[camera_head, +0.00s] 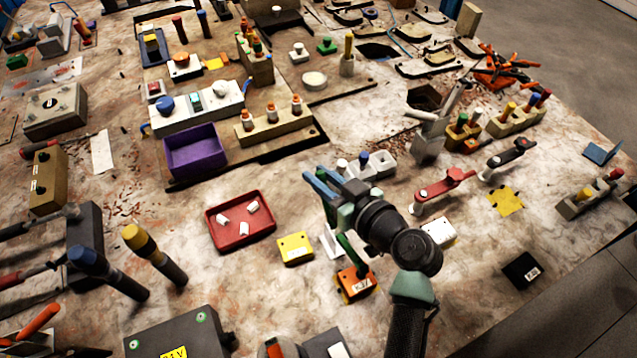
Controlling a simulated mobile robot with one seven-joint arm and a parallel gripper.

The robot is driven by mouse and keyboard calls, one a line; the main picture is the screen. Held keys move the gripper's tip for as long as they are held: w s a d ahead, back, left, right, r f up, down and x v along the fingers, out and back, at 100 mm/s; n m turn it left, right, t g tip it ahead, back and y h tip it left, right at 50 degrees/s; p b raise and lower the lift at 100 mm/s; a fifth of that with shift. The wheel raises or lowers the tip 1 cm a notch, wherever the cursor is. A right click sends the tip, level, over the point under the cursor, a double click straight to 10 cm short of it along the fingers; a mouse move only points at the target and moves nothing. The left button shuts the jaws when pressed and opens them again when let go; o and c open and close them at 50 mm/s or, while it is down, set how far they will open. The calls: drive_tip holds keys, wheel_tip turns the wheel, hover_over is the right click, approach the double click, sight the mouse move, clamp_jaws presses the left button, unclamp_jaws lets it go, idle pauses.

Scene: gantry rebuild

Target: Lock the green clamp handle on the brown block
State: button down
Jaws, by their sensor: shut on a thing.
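An orange-brown block (356,284) with a white label stands on the table at lower centre. A green clamp handle (351,250) rises from it, tilted up and to the left. My gripper (340,226) is above the block, shut at the upper part of the green handle. My own wrist hides part of the grip, so the exact contact of the fingers is not clear. A white piece (331,241) shows just left of the handle.
A yellow block (295,249) and a red tray (211,236) with white pieces lie to the left. A red clamp (440,192) and a white block (438,231) are to the right. Bare table lies between the red tray and the dark box (150,342).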

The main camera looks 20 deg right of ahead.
drive_tip(key=shift+s, duration=0.1)
idle(0.4)
drive_tip(key=c, duration=0.7)
unclamp_jaws()
drive_tip(key=shift+c, duration=0.2)
drive_tip(key=b+v, duration=0.2)
drive_tip(key=v, duration=1.1)
drive_tip(key=shift+f, duration=0.15)
drive_tip(key=shift+d, duration=0.1)
